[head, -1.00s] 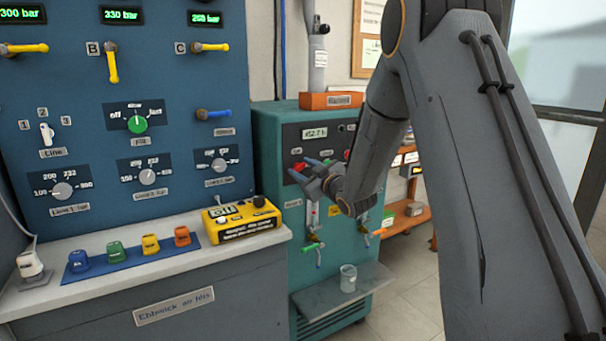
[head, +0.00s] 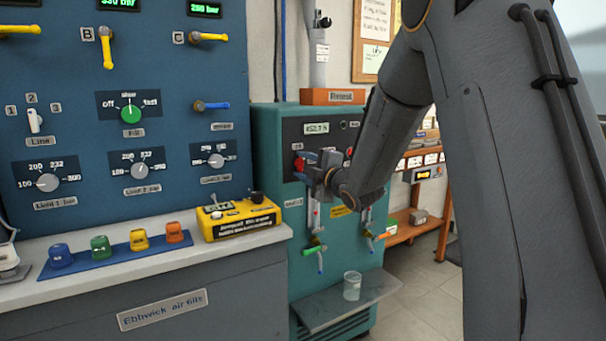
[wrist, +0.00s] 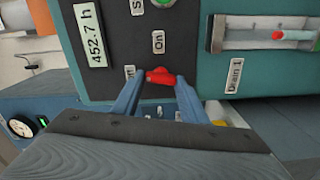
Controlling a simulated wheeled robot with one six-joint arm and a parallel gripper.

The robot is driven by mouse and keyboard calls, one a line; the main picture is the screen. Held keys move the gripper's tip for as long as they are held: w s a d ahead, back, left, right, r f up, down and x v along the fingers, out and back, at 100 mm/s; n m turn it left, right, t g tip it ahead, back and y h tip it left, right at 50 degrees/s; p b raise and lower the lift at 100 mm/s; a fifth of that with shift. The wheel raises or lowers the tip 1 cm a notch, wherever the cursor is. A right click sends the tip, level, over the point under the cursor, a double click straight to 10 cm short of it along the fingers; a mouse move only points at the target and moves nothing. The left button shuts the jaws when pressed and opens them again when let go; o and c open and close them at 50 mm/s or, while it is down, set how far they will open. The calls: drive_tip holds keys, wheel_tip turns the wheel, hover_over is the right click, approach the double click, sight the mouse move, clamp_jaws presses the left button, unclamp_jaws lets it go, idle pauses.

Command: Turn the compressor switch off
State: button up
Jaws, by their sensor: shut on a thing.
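The compressor switch is a small red knob (wrist: 160,76) on the dark panel of the teal compressor cabinet (head: 272,150). In the wrist view, it sits between the blue fingertips of my gripper (wrist: 158,80), which are shut on it. A label reading "On" is beside the knob, and another label is partly hidden by a finger. In the head view, the red of the switch (head: 298,163) shows just left of my gripper (head: 312,166). The knob's exact angle is hard to tell. The hour display (wrist: 90,35) reads 452.7 h.
Below my gripper are drain valves with green (head: 313,250) and orange handles, and a shelf (head: 330,308) with a glass jar (head: 352,286). A yellow box (head: 240,220) stands on the bench at left. A blue control panel (head: 70,110) rises behind the bench.

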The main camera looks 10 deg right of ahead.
drive_tip(key=shift+f+n+b, duration=0.1)
drive_tip(key=shift+n+b, duration=0.8)
drive_tip(key=shift+n, duration=0.3)
drive_tip(key=o, duration=1)
drive_tip(key=shift+o, duration=0.2)
drive_tip(key=v, duration=0.7)
drive_tip(key=shift+s, duration=0.35)
